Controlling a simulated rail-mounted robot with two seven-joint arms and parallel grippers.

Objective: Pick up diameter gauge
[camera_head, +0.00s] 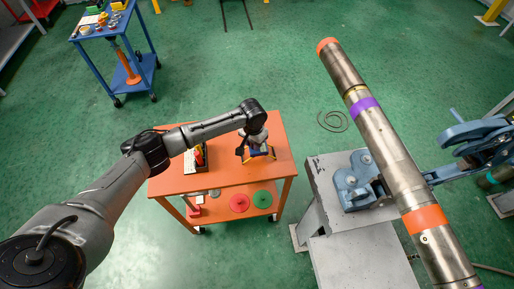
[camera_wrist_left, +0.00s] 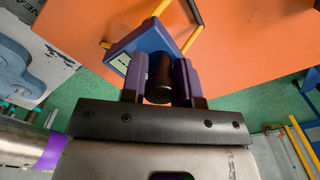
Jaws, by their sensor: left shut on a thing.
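The diameter gauge (camera_wrist_left: 140,43) has a blue body with yellow prongs and a dark round handle (camera_wrist_left: 160,72). In the left wrist view, the purple fingers of my left gripper (camera_wrist_left: 159,80) are shut on that handle, one on each side. In the head view my left gripper (camera_head: 254,144) is over the right part of the orange cart, with the gauge (camera_head: 262,152) just below it. The gripper partly hides the gauge there. I cannot tell whether the gauge touches the cart top. My right gripper is in neither view.
The orange cart (camera_head: 228,172) carries a dark tray with red and yellow items left of the gauge. Red (camera_head: 239,203) and green (camera_head: 262,199) discs lie on its lower shelf. A long banded pipe (camera_head: 392,165) in a blue vise stands right. A blue cart (camera_head: 100,27) stands far left.

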